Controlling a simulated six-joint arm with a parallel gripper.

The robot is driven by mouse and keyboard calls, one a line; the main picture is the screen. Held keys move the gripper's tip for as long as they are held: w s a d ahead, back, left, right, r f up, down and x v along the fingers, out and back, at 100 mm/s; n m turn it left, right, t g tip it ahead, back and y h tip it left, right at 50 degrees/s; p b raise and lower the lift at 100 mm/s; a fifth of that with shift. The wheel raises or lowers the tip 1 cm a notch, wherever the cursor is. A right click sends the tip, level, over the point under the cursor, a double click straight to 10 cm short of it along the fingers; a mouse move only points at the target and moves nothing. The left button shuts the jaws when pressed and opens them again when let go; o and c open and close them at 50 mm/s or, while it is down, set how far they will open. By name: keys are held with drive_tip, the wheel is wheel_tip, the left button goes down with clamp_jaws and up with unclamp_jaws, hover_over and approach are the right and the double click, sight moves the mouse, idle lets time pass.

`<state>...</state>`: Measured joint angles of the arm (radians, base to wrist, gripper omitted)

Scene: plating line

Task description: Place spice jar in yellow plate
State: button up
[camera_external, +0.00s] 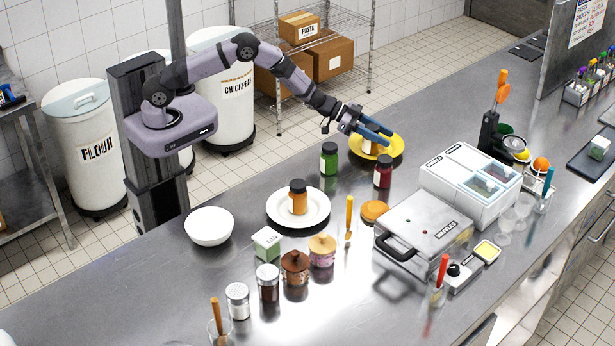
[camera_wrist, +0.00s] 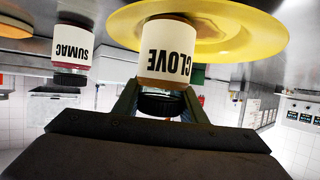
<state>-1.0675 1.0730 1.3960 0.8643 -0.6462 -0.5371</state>
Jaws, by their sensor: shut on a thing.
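My gripper (camera_external: 374,134) is shut on a spice jar with a white label (camera_external: 369,147), at the yellow plate (camera_external: 397,150). In the wrist view the jar's label reads CLOVE (camera_wrist: 166,50); its dark cap is between the fingers (camera_wrist: 162,100). The picture is inverted there, and the yellow plate (camera_wrist: 240,35) spreads behind and around the jar. In the external view the jar overlaps the plate and is partly hidden by the fingers. I cannot tell whether its base touches the plate.
A red jar (camera_external: 383,172), labelled SUMAC in the wrist view (camera_wrist: 72,50), and a green jar (camera_external: 328,160) stand near the plate. An orange jar (camera_external: 298,200) sits on a white plate (camera_external: 315,221). A grill press (camera_external: 425,229) and white container (camera_external: 455,195) stand to the right.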

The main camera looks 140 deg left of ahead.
drive_tip(key=shift+f, duration=0.15)
drive_tip(key=o, duration=1.2)
drive_tip(key=shift+r, duration=0.25)
drive_tip(key=shift+b+v, duration=1.55)
drive_tip(key=shift+v, duration=4.45)
